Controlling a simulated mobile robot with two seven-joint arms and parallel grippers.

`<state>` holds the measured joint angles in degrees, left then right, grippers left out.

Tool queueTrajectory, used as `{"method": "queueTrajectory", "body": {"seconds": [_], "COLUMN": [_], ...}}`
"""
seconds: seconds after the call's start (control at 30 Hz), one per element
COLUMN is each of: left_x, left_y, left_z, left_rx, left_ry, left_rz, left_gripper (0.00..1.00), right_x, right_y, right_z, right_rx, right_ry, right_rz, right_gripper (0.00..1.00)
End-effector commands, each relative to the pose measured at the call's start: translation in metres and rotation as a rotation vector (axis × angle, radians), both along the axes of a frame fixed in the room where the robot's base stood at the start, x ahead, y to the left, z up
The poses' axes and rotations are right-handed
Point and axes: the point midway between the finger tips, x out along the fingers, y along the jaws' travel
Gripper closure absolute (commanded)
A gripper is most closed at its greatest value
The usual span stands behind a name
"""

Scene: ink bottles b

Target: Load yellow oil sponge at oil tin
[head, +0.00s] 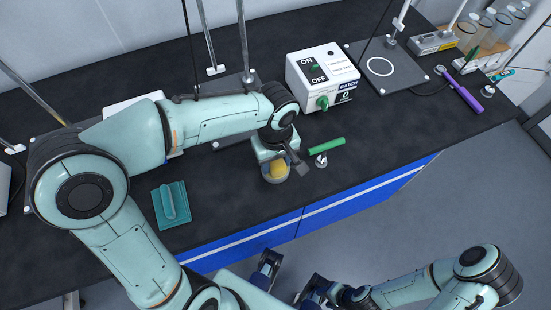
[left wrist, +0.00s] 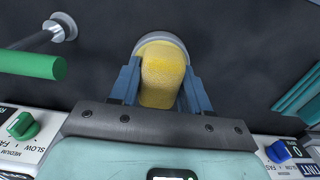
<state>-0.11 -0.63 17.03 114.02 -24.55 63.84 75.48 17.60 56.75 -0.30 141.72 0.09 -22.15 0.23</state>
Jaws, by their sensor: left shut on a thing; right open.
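A yellow sponge (left wrist: 163,78) is held between the two blue fingers of my left gripper (left wrist: 163,95); in the head view the sponge (head: 278,170) shows at the front part of the black bench. A round pale grey tin (left wrist: 160,37) shows behind and under the sponge in the left wrist view. I cannot tell whether the sponge is inside the tin or just above it. The tin is mostly hidden by the sponge and fingers. My right gripper (head: 287,283) is open and empty in front of the bench, below its blue front edge.
A teal block with a handle (head: 171,204) lies to the left. A white ON/OFF box (head: 322,76) stands behind. The bench's right side holds a purple tool (head: 463,92).

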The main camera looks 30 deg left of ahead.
Motion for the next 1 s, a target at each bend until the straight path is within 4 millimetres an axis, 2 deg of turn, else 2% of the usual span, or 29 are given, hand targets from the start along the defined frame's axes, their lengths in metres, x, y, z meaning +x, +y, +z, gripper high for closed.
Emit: {"method": "queueTrajectory", "body": {"seconds": [0.37, 1.0], "left_x": [-0.001, 0.0], "left_y": [0.0, 0.0], "left_z": [0.0, 0.052], "left_rx": [0.0, 0.0], "left_ry": [0.006, 0.001], "left_rz": [0.0, 0.0], "left_gripper": [0.78, 0.78], "right_x": [0.0, 0.012], "right_y": [0.0, 0.0], "right_z": [0.002, 0.042], "right_rx": [0.0, 0.0], "right_ry": [-0.001, -0.016], "right_rz": [0.0, 0.0], "right_gripper": [0.57, 0.57]}}
